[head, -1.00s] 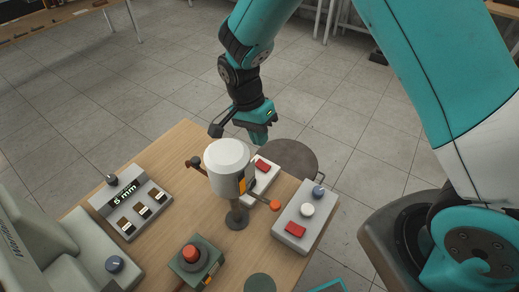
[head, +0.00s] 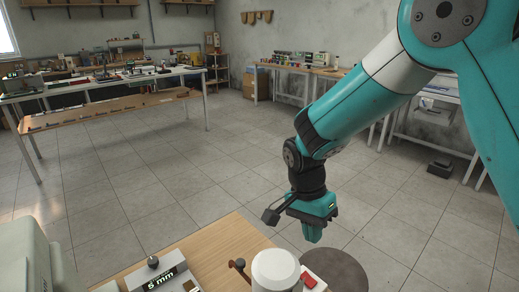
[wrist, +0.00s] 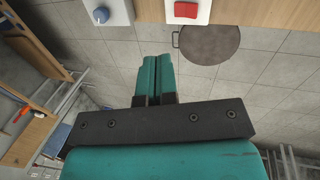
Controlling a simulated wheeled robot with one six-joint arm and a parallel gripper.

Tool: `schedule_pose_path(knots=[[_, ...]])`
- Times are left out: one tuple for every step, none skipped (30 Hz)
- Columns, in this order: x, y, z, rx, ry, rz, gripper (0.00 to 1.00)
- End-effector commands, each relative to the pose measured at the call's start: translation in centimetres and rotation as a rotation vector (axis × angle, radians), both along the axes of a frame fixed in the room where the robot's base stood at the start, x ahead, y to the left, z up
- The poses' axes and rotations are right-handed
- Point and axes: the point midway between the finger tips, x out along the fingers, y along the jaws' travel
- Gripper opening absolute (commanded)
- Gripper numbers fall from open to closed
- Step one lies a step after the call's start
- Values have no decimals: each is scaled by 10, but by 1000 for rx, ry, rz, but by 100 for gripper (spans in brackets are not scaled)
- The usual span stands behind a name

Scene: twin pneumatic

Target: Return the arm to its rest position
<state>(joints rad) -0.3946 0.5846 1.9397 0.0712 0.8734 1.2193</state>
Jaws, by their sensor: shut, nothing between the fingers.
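My arm shows in teal and white at the right of the head view and reaches down to my gripper (head: 313,232). My gripper hangs pointing down beyond the far edge of the wooden table (head: 200,250), apart from it and from the things on it. In the wrist view my gripper (wrist: 156,60) has its two teal fingers together, with nothing between them.
A white cylinder (head: 275,268), a red-button box (head: 309,280) and a "5 mm" panel (head: 165,276) stand on the table. Open tiled floor (head: 160,180) lies beyond, with workbenches (head: 110,80) behind.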

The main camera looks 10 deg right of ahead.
Motion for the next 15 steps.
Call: schedule_pose_path(knots=[[-6, 0, 14, 39, -9, 60, 0], [-11, 0, 24, 71, -14, 111, 0], [-20, 0, 37, 118, -23, 195, 0], [-28, 0, 48, 157, -31, 267, 0], [-37, 1, 60, 199, -45, 345, 0], [-51, 1, 74, 254, -61, 457, 0], [-62, 1, 84, 293, -77, 541, 0], [-73, 2, 94, 331, -96, 627, 0], [-89, 2, 105, 376, -122, 740, 0], [-101, 3, 113, 407, -143, 823, 0], [-112, 3, 119, 435, -166, 903, 0], [-126, 4, 127, 468, -196, 1004, 0], [-137, 5, 132, 488, -216, 1073, 0], [-147, 6, 135, 507, -236, 1140, 0], [-158, 7, 140, 526, -262, 1218, 0]])
